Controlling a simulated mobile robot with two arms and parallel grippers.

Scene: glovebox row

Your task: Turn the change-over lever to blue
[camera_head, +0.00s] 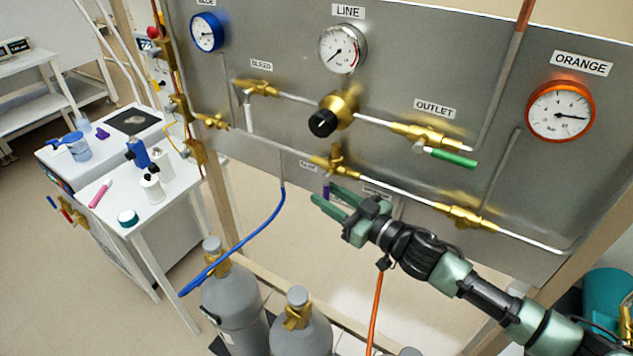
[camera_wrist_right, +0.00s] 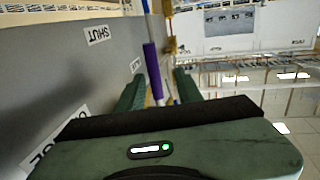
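The change-over lever (camera_head: 326,191) has a purple grip and hangs down from a brass valve (camera_head: 334,160) on the grey panel. My right gripper (camera_head: 324,193) reaches it from the lower right, its green fingers apart. In the right wrist view the purple grip (camera_wrist_right: 152,65) shows between the two open fingers (camera_wrist_right: 158,90), near the left one; I cannot tell whether they touch it. The blue gauge (camera_head: 207,32) is at the panel's upper left, the orange gauge (camera_head: 560,111) at its right. My left gripper is not in view.
A green-handled outlet valve (camera_head: 450,157) and a black-knobbed regulator (camera_head: 323,122) stick out above the lever. A blue hose (camera_head: 245,238) and an orange hose (camera_head: 375,312) hang below. Grey gas cylinders (camera_head: 232,300) stand beneath. A white bench (camera_head: 160,185) is at the left.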

